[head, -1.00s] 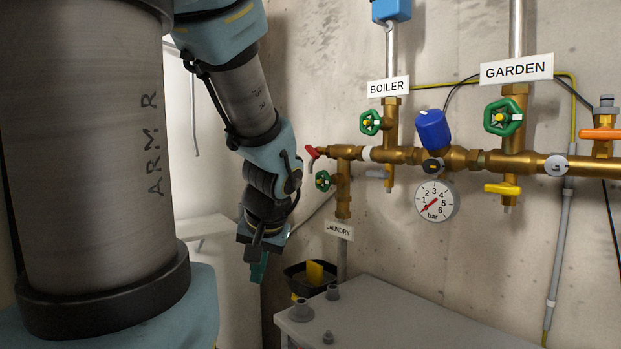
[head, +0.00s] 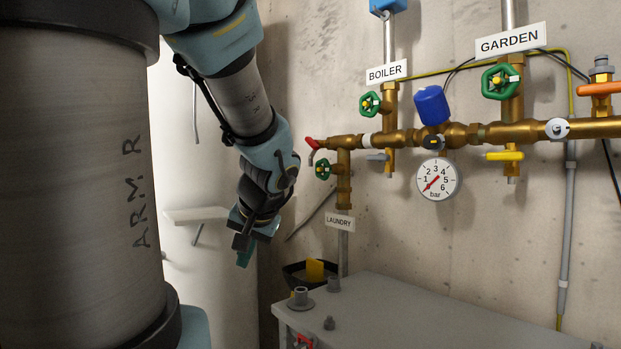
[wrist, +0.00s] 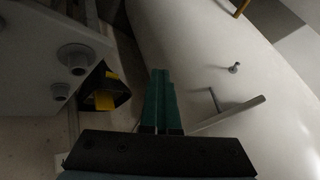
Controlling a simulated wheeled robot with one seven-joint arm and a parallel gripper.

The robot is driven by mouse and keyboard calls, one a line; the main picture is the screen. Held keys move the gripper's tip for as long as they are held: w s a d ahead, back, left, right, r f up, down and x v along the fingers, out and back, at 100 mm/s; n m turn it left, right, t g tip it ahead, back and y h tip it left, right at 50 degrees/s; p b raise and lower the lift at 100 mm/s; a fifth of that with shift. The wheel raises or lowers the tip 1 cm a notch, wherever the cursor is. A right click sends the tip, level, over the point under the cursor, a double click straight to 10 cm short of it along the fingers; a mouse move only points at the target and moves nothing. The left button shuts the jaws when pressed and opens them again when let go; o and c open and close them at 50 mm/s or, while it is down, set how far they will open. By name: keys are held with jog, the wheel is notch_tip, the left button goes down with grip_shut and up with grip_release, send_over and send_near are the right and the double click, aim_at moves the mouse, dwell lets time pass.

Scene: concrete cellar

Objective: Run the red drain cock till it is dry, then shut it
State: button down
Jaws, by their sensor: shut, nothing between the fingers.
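The red drain cock (head: 312,143) is at the left end of the brass pipe in the head view, with a short grey spout pointing down. I cannot tell whether water runs from it. My gripper (head: 245,257) hangs below and to the left of it, clear of the pipework and pointing down. Its teal fingers are together and empty in the wrist view (wrist: 160,92). The cock is not in the wrist view.
A black tub (head: 292,278) with a yellow thing in it stands behind a grey cabinet (head: 420,315). Green handwheels, a pressure gauge (head: 438,179) and a yellow lever (head: 504,156) are to the right. A white shelf (head: 196,214) is behind my gripper. Something red (head: 303,342) shows at the cabinet's front.

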jog(key=w+a+f+b, duration=0.1)
jog(key=b, duration=0.2)
jog(key=w+a+t+y+b, duration=0.1)
jog(key=b, duration=0.3)
jog(key=shift+w+a+f, duration=0.1)
jog(key=shift+w+f, duration=0.15)
jog(key=shift+f, duration=0.1)
jog(key=w+a+f+t+y+b, duration=0.1)
jog(key=w+a+b, duration=0.5)
jog(key=b, duration=1.1)
jog(key=shift+w+t+y, duration=0.4)
jog(key=shift+t+y, duration=0.4)
jog(key=shift+t, duration=0.3)
jog(key=c, duration=1.5)
grip_release()
jog(key=shift+c, duration=0.2)
jog(key=o, duration=0.9)
